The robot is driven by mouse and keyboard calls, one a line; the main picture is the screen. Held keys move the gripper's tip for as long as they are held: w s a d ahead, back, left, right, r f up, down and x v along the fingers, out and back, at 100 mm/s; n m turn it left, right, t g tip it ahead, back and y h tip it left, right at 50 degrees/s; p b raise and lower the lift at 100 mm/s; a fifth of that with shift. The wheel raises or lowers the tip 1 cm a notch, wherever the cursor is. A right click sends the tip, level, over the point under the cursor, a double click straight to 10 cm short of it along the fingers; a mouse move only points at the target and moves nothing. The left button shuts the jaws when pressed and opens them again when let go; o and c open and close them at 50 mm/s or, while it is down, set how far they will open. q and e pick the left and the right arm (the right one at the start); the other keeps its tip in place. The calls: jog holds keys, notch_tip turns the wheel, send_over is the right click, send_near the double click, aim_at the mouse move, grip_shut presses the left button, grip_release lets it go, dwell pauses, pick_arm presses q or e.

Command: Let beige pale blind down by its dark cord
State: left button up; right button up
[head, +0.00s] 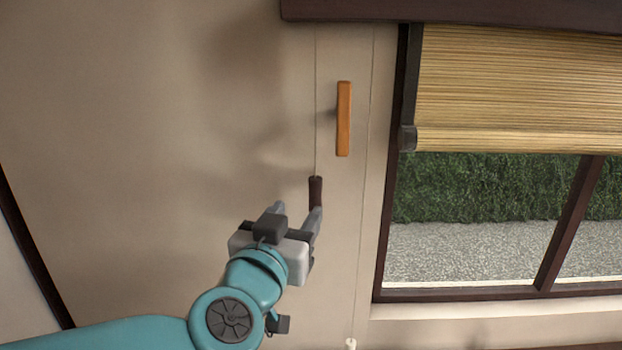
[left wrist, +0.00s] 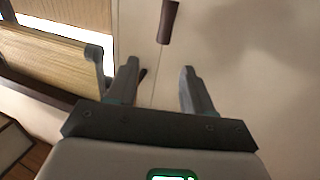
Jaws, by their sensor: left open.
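The beige slatted blind (head: 515,90) hangs partly down over the window, its bottom rail above the hedge. It also shows at the left of the left wrist view (left wrist: 60,60). A thin cord on the wall ends in a dark brown pull (head: 315,191), which hangs upright left of the window. My left gripper (head: 297,211) is open just below the pull, one finger overlapping its lower end in the head view. My right gripper is out of view.
An orange-brown wooden cleat (head: 343,118) sticks out from the wall right of the cord, above the pull. A second thin cord runs down near the window frame (head: 388,215) to a small white end (head: 350,343). The wall on the left is bare.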

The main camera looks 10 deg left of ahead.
aim_at(314, 186)
pick_arm(q)
jog(key=w+p, duration=0.2)
jog(key=w, duration=1.1)
jog(key=shift+f, duration=0.2)
jog(key=shift+w+f, duration=0.1)
jog(key=shift+w, duration=0.2)
jog(key=shift+s+d, duration=0.15)
jog(key=shift+d, duration=0.15)
jog(key=shift+s, duration=0.1)
jog(key=shift+c, duration=0.6)
jog(key=shift+a, duration=0.25)
grip_shut()
jog(key=shift+d, duration=0.1)
